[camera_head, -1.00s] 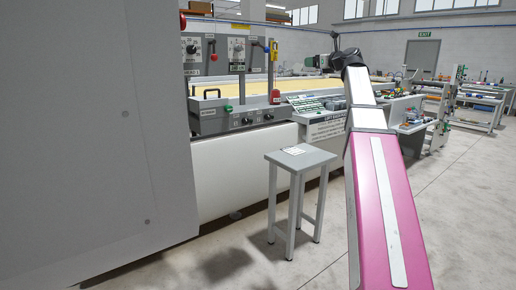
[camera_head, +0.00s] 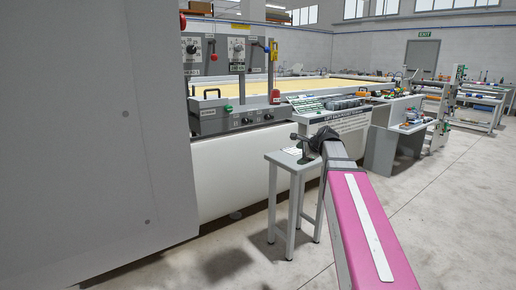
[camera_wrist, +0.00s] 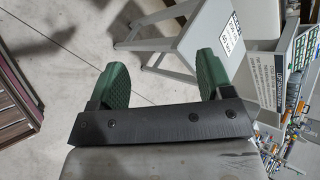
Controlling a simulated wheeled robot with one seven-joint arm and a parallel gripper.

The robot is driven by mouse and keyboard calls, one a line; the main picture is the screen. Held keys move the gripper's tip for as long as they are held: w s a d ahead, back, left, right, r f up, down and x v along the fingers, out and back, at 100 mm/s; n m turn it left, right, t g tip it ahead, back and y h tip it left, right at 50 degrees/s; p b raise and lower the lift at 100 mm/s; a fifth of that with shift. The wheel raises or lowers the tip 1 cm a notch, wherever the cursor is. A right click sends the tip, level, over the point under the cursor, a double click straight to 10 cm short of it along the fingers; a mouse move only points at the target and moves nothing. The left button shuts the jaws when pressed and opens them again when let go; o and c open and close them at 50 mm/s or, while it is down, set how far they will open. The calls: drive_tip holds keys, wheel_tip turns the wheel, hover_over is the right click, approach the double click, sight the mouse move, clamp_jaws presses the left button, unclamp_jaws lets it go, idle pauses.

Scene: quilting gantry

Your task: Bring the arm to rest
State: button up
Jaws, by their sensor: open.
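My gripper shows clearly in the wrist view (camera_wrist: 163,82), with two green ribbed fingers spread wide apart and nothing between them. Bare concrete floor and part of a grey stool lie beyond the fingers. In the head view, my gripper (camera_head: 298,142) is small and dark at the end of my arm, in front of the stool top, which it partly hides. I cannot tell from there whether it touches the stool. My pink and white arm reaches forward from the lower right.
The grey stool (camera_head: 281,199) bears a white label and stands before the long white machine (camera_head: 240,168). A control panel (camera_head: 238,119) with levers and knobs is on the machine. A large grey panel (camera_head: 90,130) fills the left. Open floor (camera_head: 455,220) lies to the right.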

drive_tip(key=s+f+n+g+h, duration=0.3)
drive_tip(key=s+f+n, duration=0.5)
drive_tip(key=s+f, duration=0.5)
drive_tip(key=s+f+n+g+h, duration=0.2)
drive_tip(key=s+f+n+g, duration=0.3)
drive_tip(key=s+f, duration=0.8)
wheel_tip(320, 180, down, 6)
drive_tip(key=n, duration=0.3)
drive_tip(key=shift+a+f+h, duration=0.15)
drive_tip(key=shift+h, duration=0.25)
